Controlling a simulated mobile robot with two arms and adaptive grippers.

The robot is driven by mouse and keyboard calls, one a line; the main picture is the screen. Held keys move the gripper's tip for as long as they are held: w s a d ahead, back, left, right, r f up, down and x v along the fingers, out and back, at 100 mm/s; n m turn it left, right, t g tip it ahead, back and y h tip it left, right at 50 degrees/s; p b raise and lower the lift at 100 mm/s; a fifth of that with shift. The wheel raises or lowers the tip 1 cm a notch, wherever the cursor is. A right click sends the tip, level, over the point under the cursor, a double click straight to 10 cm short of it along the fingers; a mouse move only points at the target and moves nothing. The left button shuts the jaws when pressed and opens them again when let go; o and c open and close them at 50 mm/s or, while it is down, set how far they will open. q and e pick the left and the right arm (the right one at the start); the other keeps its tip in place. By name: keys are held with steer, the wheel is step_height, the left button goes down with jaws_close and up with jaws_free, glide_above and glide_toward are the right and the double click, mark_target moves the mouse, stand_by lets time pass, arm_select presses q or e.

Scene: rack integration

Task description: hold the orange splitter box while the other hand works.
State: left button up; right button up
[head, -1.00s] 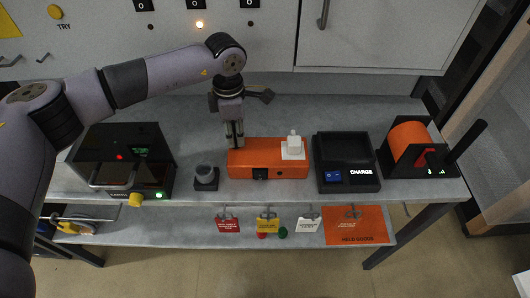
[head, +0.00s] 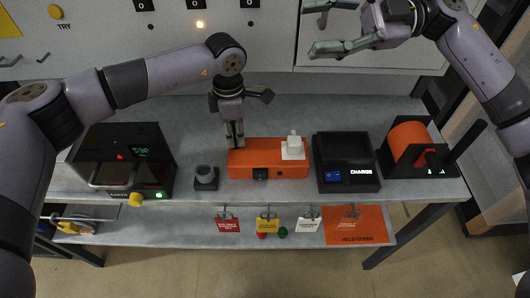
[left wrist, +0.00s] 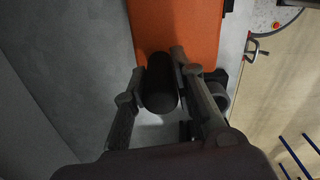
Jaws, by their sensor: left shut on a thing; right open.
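My left gripper (head: 236,143) is shut at the box's left end, pointing down. The left wrist view also shows the orange box (left wrist: 178,30), with the left gripper's fingers (left wrist: 165,85) at its near end; the exact contact is partly hidden. My right gripper (head: 312,30) is open and empty, up at the top right in front of the cabinet, well apart from the box.
A black charger (head: 345,185) stands right of the box, and an orange spool in a black holder (head: 410,150) further right. Tags (head: 267,222) hang below the bench front. The bench behind the box is clear.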

steer(key=s+a+f+n+h, duration=0.2)
steer(key=a+f+h, duration=0.2)
steer(key=f, duration=0.4)
steer(key=n+t+h, duration=0.3)
steer(key=n+h, duration=0.4)
steer(key=h, duration=0.6)
glide_above(295, 140)
steer(key=f, duration=1.3)
steer(key=shift+s+a+f, duration=0.2)
steer(key=shift+f, duration=0.05)
steer(key=shift+w+d, duration=0.15)
steer(key=shift+w, duration=0.05)
steer(key=shift+f, duration=0.15)
steer(key=shift+f, duration=4.4)
